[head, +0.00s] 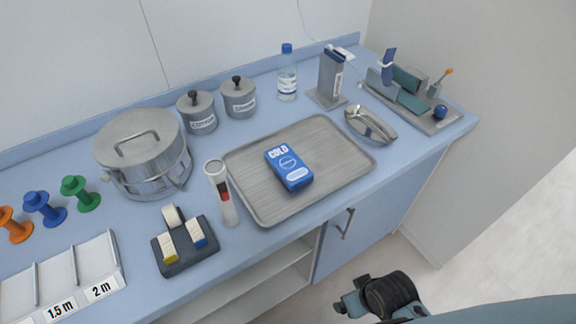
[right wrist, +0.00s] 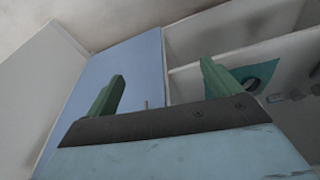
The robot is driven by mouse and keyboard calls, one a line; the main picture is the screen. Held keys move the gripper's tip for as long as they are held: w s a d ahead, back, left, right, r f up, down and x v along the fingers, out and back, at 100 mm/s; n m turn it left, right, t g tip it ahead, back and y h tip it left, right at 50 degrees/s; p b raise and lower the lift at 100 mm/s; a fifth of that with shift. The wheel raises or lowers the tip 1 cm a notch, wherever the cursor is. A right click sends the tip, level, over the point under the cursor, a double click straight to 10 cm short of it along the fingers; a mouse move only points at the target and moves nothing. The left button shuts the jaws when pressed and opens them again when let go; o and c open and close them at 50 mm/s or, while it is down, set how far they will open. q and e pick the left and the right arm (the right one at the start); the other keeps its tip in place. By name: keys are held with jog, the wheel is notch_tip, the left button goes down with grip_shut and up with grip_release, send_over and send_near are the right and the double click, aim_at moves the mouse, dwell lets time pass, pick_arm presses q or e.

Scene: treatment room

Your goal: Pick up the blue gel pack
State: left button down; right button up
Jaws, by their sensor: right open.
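The blue gel pack (head: 289,168), marked COLD, lies flat on the metal tray (head: 247,204) on the blue counter. Part of my right arm shows at the bottom right of the head view, below and in front of the counter, well apart from the pack. In the right wrist view my right gripper (right wrist: 158,90) is open, with two green fingers wide apart and nothing between them. It faces the blue cabinet door (right wrist: 135,62) and open shelves under the counter. My left gripper is not in view.
Left of the tray stand a clear tube (head: 229,207) and a dark block holder (head: 190,257). A kidney dish (head: 370,124) sits by the tray's right edge. A steel pot (head: 142,150), two lidded jars and a water bottle (head: 287,75) stand behind. Space above the pack is clear.

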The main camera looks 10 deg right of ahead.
jog(key=w+r+t, duration=0.4)
jog(key=w+r, duration=0.1)
jog(key=r, duration=0.9)
jog(key=n+t+y+b, duration=0.1)
jog(key=n+t+y, duration=0.1)
jog(key=t+y, duration=0.3)
send_near(301, 179)
jog(key=shift+t+h, duration=0.3)
jog(key=shift+t, duration=0.2)
jog(key=x, duration=0.5)
jog(key=shift+f, duration=0.15)
jog(key=shift+a+b+x, duration=0.15)
jog(key=shift+b+x, duration=0.05)
jog(key=shift+x, duration=1.1)
jog(key=shift+a+b+x, duration=0.1)
jog(key=shift+b+x, duration=0.1)
jog(key=shift+x, duration=1.1)
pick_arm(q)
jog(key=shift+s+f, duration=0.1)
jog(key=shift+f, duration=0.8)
pick_arm(e)
jog(key=shift+s+f, duration=0.15)
jog(key=shift+c, duration=0.4)
